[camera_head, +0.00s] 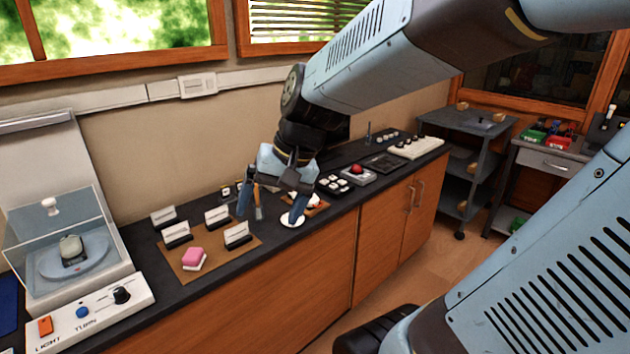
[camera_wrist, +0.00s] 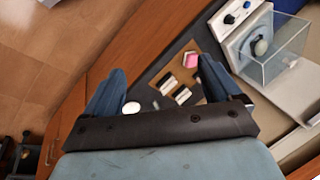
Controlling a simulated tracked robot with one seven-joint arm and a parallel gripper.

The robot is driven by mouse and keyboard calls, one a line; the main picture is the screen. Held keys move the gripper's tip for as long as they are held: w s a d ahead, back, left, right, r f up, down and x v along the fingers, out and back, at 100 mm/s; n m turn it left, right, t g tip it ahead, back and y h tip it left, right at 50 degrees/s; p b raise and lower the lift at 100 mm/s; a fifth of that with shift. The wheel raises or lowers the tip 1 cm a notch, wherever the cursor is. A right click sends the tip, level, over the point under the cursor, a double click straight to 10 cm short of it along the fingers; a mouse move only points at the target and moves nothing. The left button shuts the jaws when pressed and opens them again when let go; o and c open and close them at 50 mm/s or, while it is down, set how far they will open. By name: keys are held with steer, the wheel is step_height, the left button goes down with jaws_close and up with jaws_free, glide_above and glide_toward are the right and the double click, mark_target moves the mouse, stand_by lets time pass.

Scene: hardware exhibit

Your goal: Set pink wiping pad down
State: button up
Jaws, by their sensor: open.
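The pink wiping pad (camera_head: 193,255) lies on a brown mat (camera_head: 172,262) on the dark counter, near the mat's front left part. A white layer shows under its pink top. It also shows in the wrist view (camera_wrist: 190,59), beyond the gripper's fingers. My gripper (camera_head: 270,214) is open and empty, above the counter to the right of the mat. In the wrist view my gripper (camera_wrist: 160,85) has its two blue fingers spread wide, with nothing between them. The pad is apart from the fingers.
Several card holders (camera_head: 237,233) stand on the mat. A white disc (camera_head: 292,219) lies beneath the gripper. A clear-lidded case (camera_head: 60,235) with a control panel (camera_head: 90,312) stands at the left. Button boxes and a keyboard (camera_head: 417,147) line the counter's right. Open floor lies in front.

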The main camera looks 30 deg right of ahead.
steer(key=s+d+r+n+t+h, duration=0.3)
steer(key=s+d+r, duration=0.1)
steer(key=d, duration=0.3)
steer(key=shift+s+r+h, duration=0.3)
steer(key=shift+r+h, duration=0.1)
steer(key=shift+r, duration=0.3)
stand_by(0.4)
